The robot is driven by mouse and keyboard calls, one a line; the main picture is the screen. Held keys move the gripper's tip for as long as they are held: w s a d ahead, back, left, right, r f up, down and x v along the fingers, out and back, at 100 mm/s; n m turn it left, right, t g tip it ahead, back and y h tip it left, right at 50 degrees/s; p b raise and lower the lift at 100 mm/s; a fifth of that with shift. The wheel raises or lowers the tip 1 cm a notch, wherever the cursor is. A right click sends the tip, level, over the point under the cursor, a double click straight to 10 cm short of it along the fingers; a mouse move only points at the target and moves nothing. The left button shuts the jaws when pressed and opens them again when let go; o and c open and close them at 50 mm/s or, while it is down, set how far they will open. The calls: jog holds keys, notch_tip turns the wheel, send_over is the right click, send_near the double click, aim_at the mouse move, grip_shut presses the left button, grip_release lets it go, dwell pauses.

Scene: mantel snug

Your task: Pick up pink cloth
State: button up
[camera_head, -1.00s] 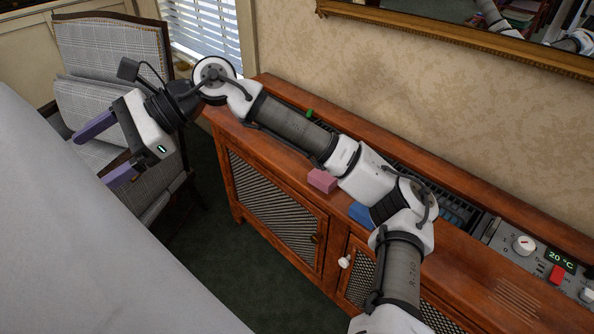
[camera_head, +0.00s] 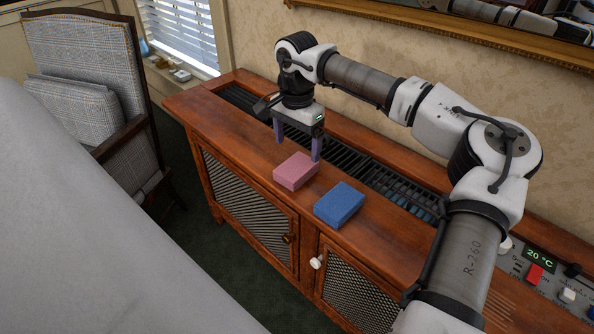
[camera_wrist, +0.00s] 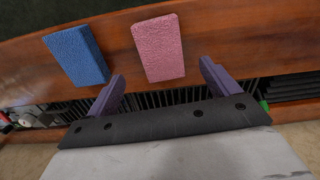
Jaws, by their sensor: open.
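The pink cloth (camera_head: 296,171) is a folded, block-like piece lying on the wooden cabinet top, left of a blue one. In the wrist view the pink cloth (camera_wrist: 158,48) lies ahead of the fingers, roughly between their lines. My gripper (camera_head: 297,152) is open and empty, pointing down just behind the pink cloth, over the dark grille. Its two purple fingers also show in the wrist view (camera_wrist: 162,74), apart from the cloth. I cannot tell from these views how high the fingertips are above the cabinet top.
A blue folded cloth (camera_head: 339,204) lies close to the right of the pink one. The cabinet (camera_head: 240,140) has a dark slotted grille (camera_head: 368,173) along its top and a control panel (camera_head: 545,268) at right. A plaid chair (camera_head: 90,75) and a pale surface (camera_head: 80,220) are at left.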

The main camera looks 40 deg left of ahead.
aim_at(296, 166)
notch_tip(296, 166, down, 7)
jog(key=shift+a+f, duration=0.1)
jog(key=shift+f, duration=0.05)
dwell(0.4)
jog(key=shift+c, duration=0.5)
jog(key=c, duration=1)
